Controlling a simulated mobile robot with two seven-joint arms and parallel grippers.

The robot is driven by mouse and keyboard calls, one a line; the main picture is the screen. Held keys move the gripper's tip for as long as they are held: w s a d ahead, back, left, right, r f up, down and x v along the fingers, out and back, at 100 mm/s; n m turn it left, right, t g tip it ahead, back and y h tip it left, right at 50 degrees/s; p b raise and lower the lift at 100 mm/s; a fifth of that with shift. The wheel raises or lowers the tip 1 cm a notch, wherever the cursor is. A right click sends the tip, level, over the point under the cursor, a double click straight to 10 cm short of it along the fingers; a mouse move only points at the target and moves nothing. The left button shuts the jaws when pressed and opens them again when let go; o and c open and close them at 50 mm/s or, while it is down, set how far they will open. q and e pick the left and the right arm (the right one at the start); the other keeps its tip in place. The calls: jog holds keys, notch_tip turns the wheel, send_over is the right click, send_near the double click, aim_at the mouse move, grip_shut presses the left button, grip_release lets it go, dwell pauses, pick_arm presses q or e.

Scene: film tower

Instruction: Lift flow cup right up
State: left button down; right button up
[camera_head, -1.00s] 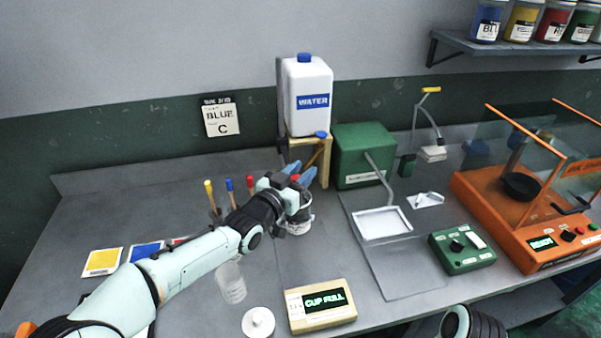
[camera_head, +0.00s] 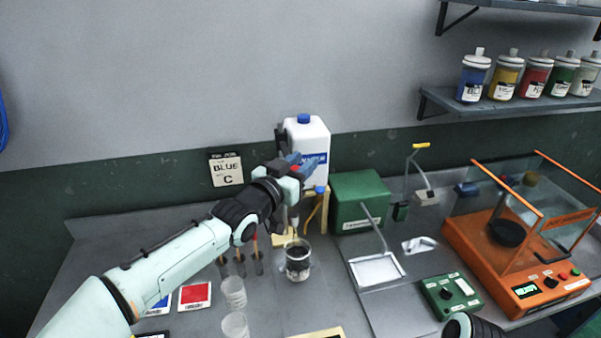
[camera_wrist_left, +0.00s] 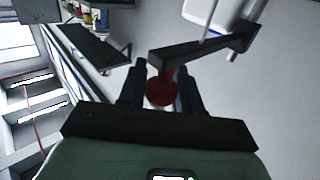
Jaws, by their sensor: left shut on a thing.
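My left gripper (camera_head: 299,169) is shut on the flow cup's red top (camera_head: 295,168), raised in front of the water jug. In the left wrist view the red top (camera_wrist_left: 161,91) sits between the two dark fingers. Under the gripper, a narrow part of the flow cup (camera_head: 293,218) hangs down, partly hidden by the wrist. A clear beaker (camera_head: 298,262) with dark contents stands upright on the bench directly below. Whether liquid runs between them is too small to tell.
Clear cups (camera_head: 233,291) stand left of the beaker. An orange balance (camera_head: 525,262) is at the right. Space above the bench is open.

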pick_arm(q)
jog(key=shift+r, duration=0.6)
pick_arm(e)
jog(key=shift+w+r, duration=0.2)
jog(key=shift+r, duration=0.05)
pick_arm(q)
jog(key=c, duration=0.9)
grip_release()
jog(key=shift+f, duration=0.15)
jog(key=shift+s+a, duration=0.2)
jog(key=p+v, duration=0.1)
jog(key=v, duration=1.2)
pick_arm(e)
jog(key=shift+w+r, duration=0.55)
